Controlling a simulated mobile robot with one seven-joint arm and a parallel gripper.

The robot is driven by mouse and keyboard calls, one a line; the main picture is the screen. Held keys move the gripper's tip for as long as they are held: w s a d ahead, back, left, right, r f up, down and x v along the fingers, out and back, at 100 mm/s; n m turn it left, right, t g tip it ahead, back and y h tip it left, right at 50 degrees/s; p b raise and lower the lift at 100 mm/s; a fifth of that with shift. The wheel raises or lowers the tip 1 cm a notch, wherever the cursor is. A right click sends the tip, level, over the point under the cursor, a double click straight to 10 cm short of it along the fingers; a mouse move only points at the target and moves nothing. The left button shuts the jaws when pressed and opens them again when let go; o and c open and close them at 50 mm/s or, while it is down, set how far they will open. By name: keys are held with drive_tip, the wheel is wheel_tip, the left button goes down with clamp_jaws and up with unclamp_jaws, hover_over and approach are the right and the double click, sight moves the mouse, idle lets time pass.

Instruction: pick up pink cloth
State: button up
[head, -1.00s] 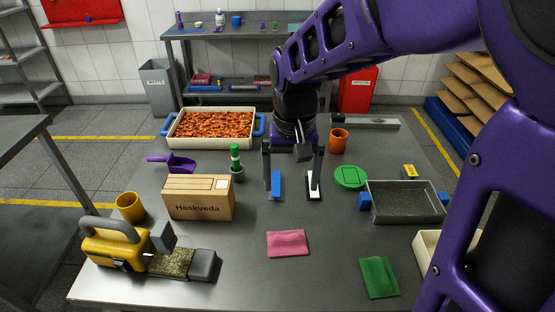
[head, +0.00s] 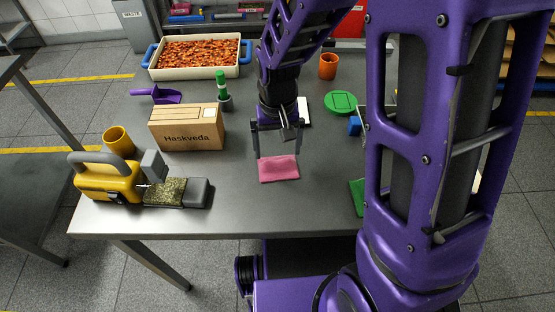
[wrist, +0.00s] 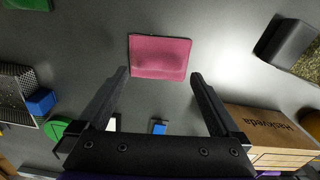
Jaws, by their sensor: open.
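The pink cloth (head: 279,169) lies flat on the grey table, near its front edge in the head view. It also shows in the wrist view (wrist: 160,57), at the upper middle, beyond the fingertips. My gripper (head: 278,155) is open and empty, with its two fingers spread over the far edge of the cloth in the head view. In the wrist view my gripper (wrist: 160,75) has a finger on each side, and the cloth's near edge lies between the tips. I cannot tell the exact height of the tips above the table.
The Haskveda box (head: 187,128) stands left of my gripper. A yellow device (head: 108,180) sits at the front left, with an orange mug (head: 118,141) behind it. A green cloth (head: 357,195) lies to the right, partly hidden by my arm. Bare table (head: 235,190) surrounds the pink cloth.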

sight(278, 161)
wheel_tip(278, 161, down, 4)
drive_tip(key=shift+r, duration=0.1)
drive_tip(key=c, duration=1)
